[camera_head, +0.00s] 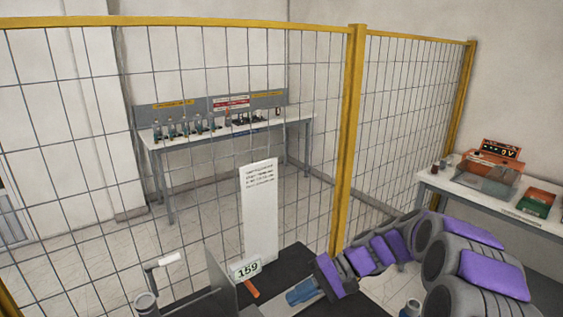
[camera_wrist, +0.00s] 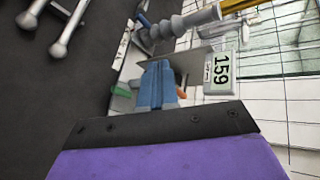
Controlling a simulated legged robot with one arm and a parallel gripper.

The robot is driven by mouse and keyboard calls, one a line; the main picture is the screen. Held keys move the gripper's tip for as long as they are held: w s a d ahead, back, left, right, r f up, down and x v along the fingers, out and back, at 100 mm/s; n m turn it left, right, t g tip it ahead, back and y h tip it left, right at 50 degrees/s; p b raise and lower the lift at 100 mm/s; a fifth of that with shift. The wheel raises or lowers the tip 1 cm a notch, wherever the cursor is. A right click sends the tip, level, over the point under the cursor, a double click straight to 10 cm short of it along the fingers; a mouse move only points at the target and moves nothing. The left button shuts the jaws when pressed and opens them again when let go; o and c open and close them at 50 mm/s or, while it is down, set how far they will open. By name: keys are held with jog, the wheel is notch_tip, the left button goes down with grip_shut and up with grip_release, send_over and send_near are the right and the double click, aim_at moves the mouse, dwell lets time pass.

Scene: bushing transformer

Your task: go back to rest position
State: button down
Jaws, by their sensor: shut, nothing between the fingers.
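My gripper (camera_head: 303,292) is at the bottom centre of the head view, at the end of my grey and purple arm, which reaches in from the right. In the wrist view my blue gripper fingers (camera_wrist: 157,86) are together with nothing between them. A grey panel with a "159" label (camera_head: 246,269) stands just left of the gripper. The label also shows in the wrist view (camera_wrist: 220,67), right of the fingers. An orange handle (camera_head: 251,288) is below the label. Whether the fingers touch the panel cannot be told.
A yellow-framed mesh fence (camera_head: 347,140) stands behind. A white sign (camera_head: 260,208) rises behind the panel. A crank with a white handle (camera_head: 168,259) is at lower left. A bench (camera_head: 160,145) with several bushings is beyond the fence. A table (camera_head: 440,182) with an orange device (camera_head: 489,172) is right.

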jog(key=s+d+r+n+h, duration=0.15)
jog(key=s+h, duration=0.25)
jog(key=s, duration=0.8)
jog(key=s+d+m+h, duration=0.15)
jog(key=s+h, duration=0.35)
jog(key=s, duration=0.7)
jog(key=s+d+f+t+h, duration=0.1)
jog(key=s+d+h, duration=0.2)
jog(key=s+d, duration=0.4)
jog(key=shift+s+f+n, duration=0.4)
jog(key=shift+s, duration=0.3)
